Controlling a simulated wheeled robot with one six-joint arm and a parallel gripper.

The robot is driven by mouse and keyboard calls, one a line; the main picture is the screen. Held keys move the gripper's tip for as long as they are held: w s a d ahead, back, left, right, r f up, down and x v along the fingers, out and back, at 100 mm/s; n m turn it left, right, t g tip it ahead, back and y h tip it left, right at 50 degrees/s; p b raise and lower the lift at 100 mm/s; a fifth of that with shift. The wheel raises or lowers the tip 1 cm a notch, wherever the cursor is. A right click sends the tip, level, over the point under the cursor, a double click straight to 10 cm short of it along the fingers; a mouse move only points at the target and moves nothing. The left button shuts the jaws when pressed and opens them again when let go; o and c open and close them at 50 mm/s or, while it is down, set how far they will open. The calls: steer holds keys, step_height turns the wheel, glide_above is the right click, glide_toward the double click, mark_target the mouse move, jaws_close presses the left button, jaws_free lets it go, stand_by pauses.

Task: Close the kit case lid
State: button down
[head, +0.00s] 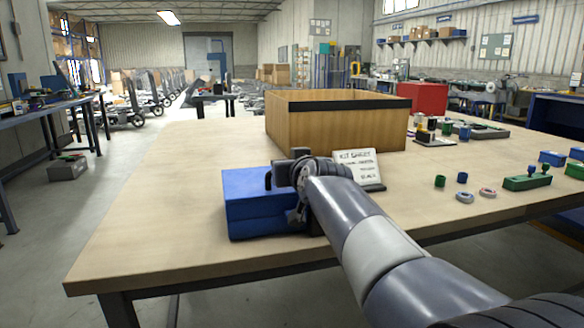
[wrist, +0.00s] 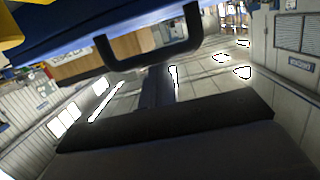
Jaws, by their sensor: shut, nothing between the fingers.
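The blue kit case (head: 262,220) sits at the near edge of the table. Its lid (head: 245,184) lies over the base, with a seam along the side; whether it is fully seated I cannot tell. My gripper (head: 282,172) is at the right end of the case, at about lid height, and hides that end. It is shut with nothing in it. In the wrist view a blue case surface (wrist: 70,38) fills the upper left, with a black handle (wrist: 150,62) beside it. Contact between gripper and case cannot be made out.
A wooden crate (head: 335,128) stands behind the case. A kit card (head: 357,168) on a dark stand is just right of my gripper. Small parts and a green block (head: 527,182) lie at the right. The table (head: 150,215) is clear left of the case.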

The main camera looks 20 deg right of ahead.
steer(key=shift+f+g, duration=0.3)
steer(key=shift+f, duration=1.05)
step_height(320, 180, up, 7)
steer(key=p, duration=0.4)
steer(key=s+f+b, duration=0.3)
steer(key=s+f, duration=0.2)
steer(key=s, duration=0.4)
steer(key=shift+s+f, duration=0.2)
steer(key=shift+f, duration=0.05)
steer(key=shift+w, duration=0.1)
steer(key=shift+w+r, duration=0.2)
steer(key=shift+w, duration=1.25)
steer(key=shift+w+r, duration=0.25)
steer(key=shift+w, duration=1.25)
steer(key=shift+w+r, duration=0.2)
steer(key=shift+w, duration=1.25)
